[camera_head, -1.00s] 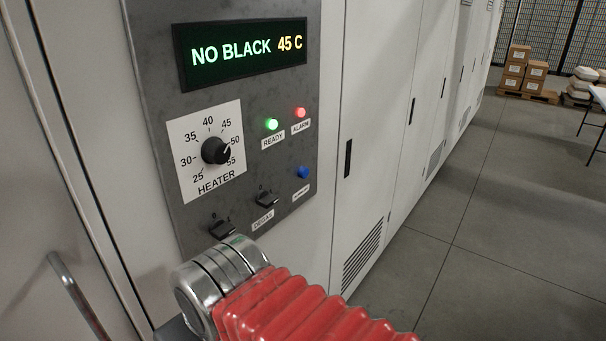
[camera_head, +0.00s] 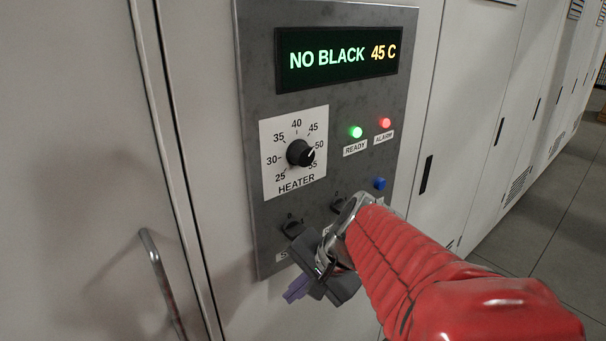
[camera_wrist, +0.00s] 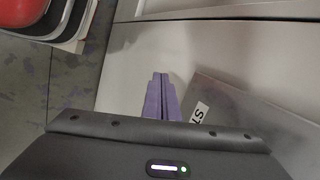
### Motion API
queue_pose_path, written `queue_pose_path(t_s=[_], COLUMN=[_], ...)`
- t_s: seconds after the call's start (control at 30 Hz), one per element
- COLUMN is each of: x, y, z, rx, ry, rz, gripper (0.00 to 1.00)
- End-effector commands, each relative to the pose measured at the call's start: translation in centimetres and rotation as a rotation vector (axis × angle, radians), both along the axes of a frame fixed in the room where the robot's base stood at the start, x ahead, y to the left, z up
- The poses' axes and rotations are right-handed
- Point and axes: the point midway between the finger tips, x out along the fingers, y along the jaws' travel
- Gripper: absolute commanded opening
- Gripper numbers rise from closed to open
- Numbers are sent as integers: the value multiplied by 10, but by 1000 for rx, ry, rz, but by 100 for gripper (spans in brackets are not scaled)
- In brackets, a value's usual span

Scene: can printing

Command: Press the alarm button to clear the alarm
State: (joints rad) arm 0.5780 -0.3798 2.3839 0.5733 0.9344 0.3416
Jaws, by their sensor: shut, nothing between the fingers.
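The grey control panel (camera_head: 258,225) is upright on the cabinet front. Its display (camera_head: 340,58) reads NO BLACK 45 C. The green READY light (camera_head: 355,132) and the red ALARM light (camera_head: 385,123) are lit. A blue button (camera_head: 379,183) sits below the ALARM light; its label is hidden behind my arm. My gripper (camera_head: 296,290) is shut and empty, low in front of the panel's bottom edge, below and left of the blue button. In the wrist view its purple fingers (camera_wrist: 160,98) are together, beside the panel's corner (camera_wrist: 235,105).
The heater knob (camera_head: 300,153) points near 50. Two dark switches, one of them here (camera_head: 292,226), sit low on the panel, with their labels partly hidden by my arm. A metal handle (camera_head: 158,262) sticks out at the left. White cabinets (camera_head: 480,110) continue to the right.

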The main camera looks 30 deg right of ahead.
Motion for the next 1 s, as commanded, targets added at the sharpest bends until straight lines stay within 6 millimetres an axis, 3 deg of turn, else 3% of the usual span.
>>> queue_pose_path(t_s=[0.17, 0.37, 0.53, 0.8, 1.0], x=[11, 22, 21, -11, -42], y=[-33, -92, -154, -266, -318], z=[-4, 20, 42, 82, 101], rx=[145, 105, 52, -80, -160], ry=[3, -130, -246, -410, -471], rz=[-214, -320, -434, -649, -758], gripper=[0, 0, 0, 0, 0])
